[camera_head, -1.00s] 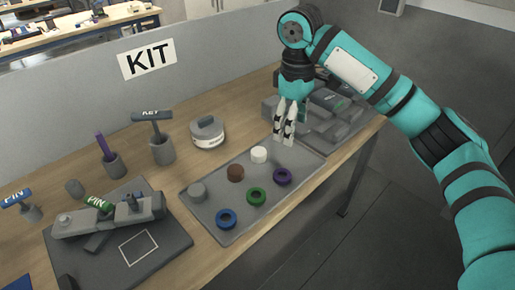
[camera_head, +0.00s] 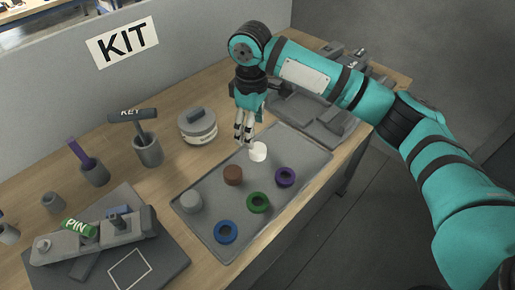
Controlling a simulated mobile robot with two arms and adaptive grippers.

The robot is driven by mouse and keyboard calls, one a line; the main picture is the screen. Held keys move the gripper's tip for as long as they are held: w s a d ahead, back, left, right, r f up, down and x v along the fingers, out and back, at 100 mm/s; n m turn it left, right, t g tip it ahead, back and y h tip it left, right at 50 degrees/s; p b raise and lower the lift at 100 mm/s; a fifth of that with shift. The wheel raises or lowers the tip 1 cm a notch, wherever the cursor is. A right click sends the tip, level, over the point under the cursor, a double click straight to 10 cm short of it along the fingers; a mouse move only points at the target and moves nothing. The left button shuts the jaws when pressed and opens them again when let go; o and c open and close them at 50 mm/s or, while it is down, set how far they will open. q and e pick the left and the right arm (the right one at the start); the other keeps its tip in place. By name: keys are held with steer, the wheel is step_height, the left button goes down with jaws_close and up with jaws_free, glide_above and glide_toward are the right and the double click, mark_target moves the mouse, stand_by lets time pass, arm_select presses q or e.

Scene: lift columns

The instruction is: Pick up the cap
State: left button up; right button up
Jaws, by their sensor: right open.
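A grey tray (camera_head: 215,240) on the wooden table holds small round pieces. A white cap-like piece (camera_head: 258,152) is near its far edge, a brown one (camera_head: 233,175) is in the middle and a grey one (camera_head: 191,202) is at the left. Which one is the task's cap I cannot tell. Blue (camera_head: 226,232), green (camera_head: 259,202) and purple (camera_head: 286,177) rings lie along the near side. My right gripper (camera_head: 243,138) is open and points down, just behind and left of the white piece. Its fingertips look close to it; contact cannot be told. My left gripper is not in view.
A round grey-and-white container (camera_head: 198,126) stands left of my right gripper. Holders with a KEY-labelled tool (camera_head: 139,115) and a purple stick (camera_head: 80,155) stand further left. A dark mat (camera_head: 165,262) bears a grey fixture with a green PIN piece (camera_head: 78,228). A grey tray of parts (camera_head: 310,115) lies behind.

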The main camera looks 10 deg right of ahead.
mark_target(258, 148)
step_height(258, 148, down, 3)
steer(key=shift+r, duration=0.15)
steer(key=shift+d+f, duration=0.1)
steer(key=shift+f, duration=0.15)
steer(key=f, duration=0.2)
steer(key=d+f+p, duration=0.1)
steer(key=shift+s+f, duration=0.25)
steer(key=shift+f, duration=0.65)
steer(key=c, duration=1.2)
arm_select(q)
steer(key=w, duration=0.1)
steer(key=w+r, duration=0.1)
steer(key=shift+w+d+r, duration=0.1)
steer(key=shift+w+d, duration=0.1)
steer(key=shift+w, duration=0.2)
arm_select(e)
steer(key=shift+r, duration=0.1)
